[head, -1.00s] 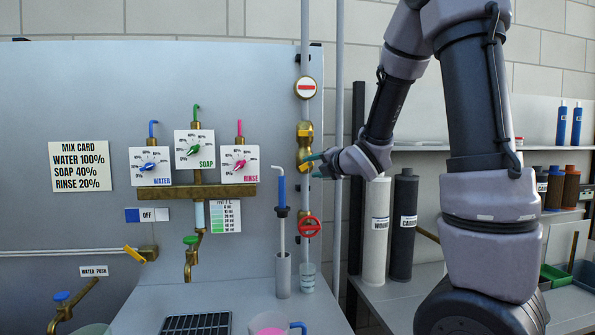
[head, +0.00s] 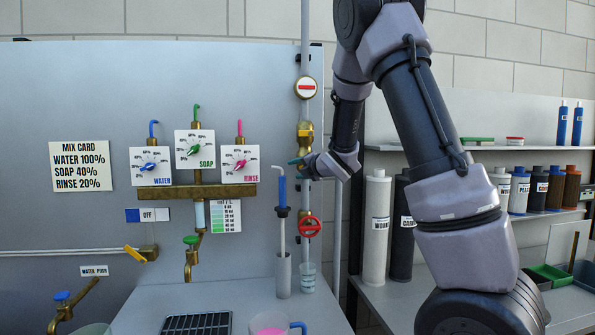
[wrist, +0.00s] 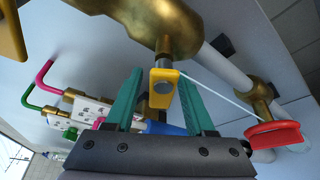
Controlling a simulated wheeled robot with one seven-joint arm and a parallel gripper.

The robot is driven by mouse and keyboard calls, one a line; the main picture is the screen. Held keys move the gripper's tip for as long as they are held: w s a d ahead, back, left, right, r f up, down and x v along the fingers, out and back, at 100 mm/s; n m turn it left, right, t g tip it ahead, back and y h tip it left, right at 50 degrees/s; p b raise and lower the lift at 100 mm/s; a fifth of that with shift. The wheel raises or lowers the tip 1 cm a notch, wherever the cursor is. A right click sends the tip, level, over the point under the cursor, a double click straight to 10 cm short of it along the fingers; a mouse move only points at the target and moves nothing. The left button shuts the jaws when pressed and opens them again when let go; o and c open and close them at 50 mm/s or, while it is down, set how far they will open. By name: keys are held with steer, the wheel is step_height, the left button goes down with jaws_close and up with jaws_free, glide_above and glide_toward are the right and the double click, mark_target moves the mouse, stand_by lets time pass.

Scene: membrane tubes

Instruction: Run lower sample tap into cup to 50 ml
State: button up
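A vertical pipe carries brass fittings with a yellow lever handle (wrist: 163,88) on a short stem. A small clear cup (head: 308,278) with scale marks stands under the red wheel. I cannot read its level. My gripper (head: 294,161) is beside the pipe's brass fitting (head: 305,142). In the wrist view its teal fingers (wrist: 160,77) are apart on either side of the yellow lever. Contact with the lever cannot be told.
A grey holder with a blue-topped tube (head: 283,270) stands left of the cup. Mixer dials (head: 194,149) and a green-handled tap (head: 190,250) are further left. A pink-filled jug (head: 269,323) and drain grille (head: 197,323) are in front. Labelled cylinders (head: 376,230) stand right.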

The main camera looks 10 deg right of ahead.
jaws_close()
steer(key=shift+a+r+m+t+y, duration=0.15)
steer(key=shift+r+m+t+y, duration=0.3)
steer(key=shift+m, duration=0.85)
steer(key=shift+a+r+m+t+y, duration=0.1)
steer(key=shift+r+m+t+y, duration=0.3)
steer(key=shift+m, duration=0.9)
steer(key=shift+r, duration=0.2)
steer(key=shift+o, duration=0.6)
jaws_free()
